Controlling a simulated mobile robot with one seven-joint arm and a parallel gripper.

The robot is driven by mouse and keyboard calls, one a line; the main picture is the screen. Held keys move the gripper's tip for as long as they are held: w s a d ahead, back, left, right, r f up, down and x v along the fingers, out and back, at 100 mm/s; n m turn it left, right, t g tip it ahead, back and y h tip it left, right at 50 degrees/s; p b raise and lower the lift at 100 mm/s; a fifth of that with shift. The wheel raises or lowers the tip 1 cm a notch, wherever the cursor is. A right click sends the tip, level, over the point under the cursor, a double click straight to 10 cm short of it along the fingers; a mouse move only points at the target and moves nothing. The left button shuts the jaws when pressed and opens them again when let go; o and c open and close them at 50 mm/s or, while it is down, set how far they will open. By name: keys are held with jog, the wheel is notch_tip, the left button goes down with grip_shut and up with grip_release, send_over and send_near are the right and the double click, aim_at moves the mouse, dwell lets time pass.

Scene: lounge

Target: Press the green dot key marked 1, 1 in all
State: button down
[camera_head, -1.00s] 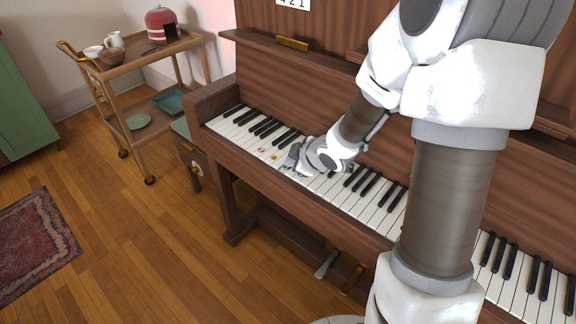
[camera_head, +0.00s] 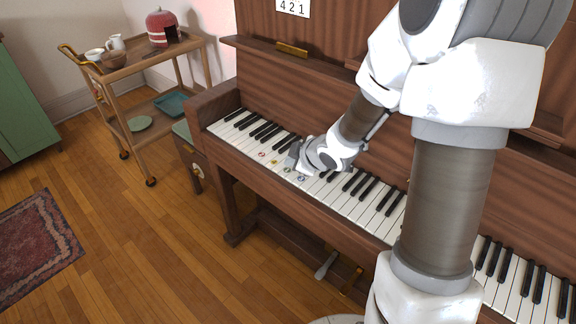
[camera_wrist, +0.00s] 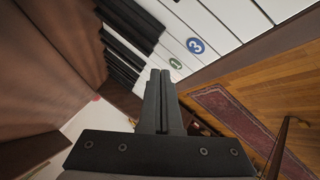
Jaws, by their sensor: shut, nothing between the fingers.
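The green dot key marked 1 (camera_wrist: 176,63) is a white piano key in the wrist view, just beyond my fingertips. A blue dot key marked 3 (camera_wrist: 196,46) lies beside it. My gripper (camera_wrist: 160,75) is shut and empty, its fingertips close to the green dot; I cannot tell whether they touch a key. In the head view my gripper (camera_head: 292,158) is over the keyboard, just behind the green dot (camera_head: 287,169). The blue dot (camera_head: 301,178), a yellow dot (camera_head: 274,161) and a red dot (camera_head: 262,154) show on neighbouring keys.
Black keys (camera_head: 266,130) stand up behind the dotted keys. The brown piano (camera_head: 320,85) rises behind the keyboard, with a card reading 4 2 1 (camera_head: 293,8). A wooden trolley (camera_head: 150,54) with crockery stands at the left. The floor before the piano is clear.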

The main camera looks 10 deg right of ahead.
aim_at(291, 172)
jog(key=shift+r, duration=0.1)
notch_tip(291, 172, up, 5)
jog(key=p, duration=0.5)
dwell(0.3)
dwell(0.5)
